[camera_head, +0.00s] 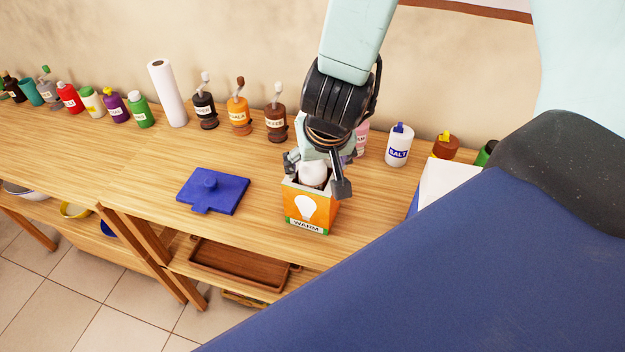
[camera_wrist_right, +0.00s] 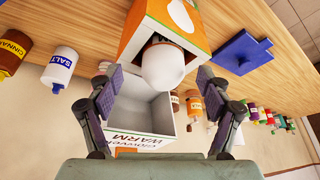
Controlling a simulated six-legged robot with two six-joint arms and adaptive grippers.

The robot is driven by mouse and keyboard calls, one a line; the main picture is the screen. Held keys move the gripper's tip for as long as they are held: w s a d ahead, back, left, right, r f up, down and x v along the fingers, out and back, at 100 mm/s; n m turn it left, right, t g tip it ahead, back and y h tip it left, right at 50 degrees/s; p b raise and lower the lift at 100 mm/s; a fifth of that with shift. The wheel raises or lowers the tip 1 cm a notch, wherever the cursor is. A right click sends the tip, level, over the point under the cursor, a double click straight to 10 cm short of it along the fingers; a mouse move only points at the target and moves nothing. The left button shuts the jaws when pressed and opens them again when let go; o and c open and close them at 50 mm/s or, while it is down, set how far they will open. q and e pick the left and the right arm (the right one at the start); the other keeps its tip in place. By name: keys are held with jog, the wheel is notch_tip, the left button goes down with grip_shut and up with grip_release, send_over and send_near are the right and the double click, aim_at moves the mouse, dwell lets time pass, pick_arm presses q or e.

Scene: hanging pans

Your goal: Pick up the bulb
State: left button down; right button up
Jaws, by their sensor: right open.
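A white bulb (camera_head: 313,174) stands in the open top of an orange box (camera_head: 306,208) marked WARM, on the wooden table. In the right wrist view the rounded bulb (camera_wrist_right: 164,67) sticks out of the orange box (camera_wrist_right: 185,22). My right gripper (camera_head: 316,177) is over the box, its fingers spread on either side of the bulb. In the right wrist view the two finger pads of my right gripper (camera_wrist_right: 160,90) are wide apart, with nothing between them touching. My left gripper does not show.
Bottles, grinders, a salt bottle (camera_head: 399,146) and a paper roll (camera_head: 167,92) line the wall. A wooden tray (camera_head: 236,265) sits on the lower shelf.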

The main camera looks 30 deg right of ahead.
jog(key=shift+x, duration=0.8)
jog(key=shift+w+a+f+b, duration=0.1)
jog(key=shift+w+f+b, duration=0.1)
jog(key=shift+b, duration=0.1)
jog(key=shift+a, duration=0.1)
jog(key=shift+s+r, duration=0.15)
jog(key=shift+s, duration=0.05)
jog(key=shift+c, duration=0.7)
jog(key=shift+w, duration=0.15)
jog(key=c, duration=0.3)
jog(key=shift+w, duration=0.1)
jog(key=shift+c, duration=1.4)
jog(key=c, duration=0.5)
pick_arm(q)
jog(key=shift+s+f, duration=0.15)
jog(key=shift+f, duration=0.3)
pick_arm(e)
jog(key=shift+c, duration=0.2)
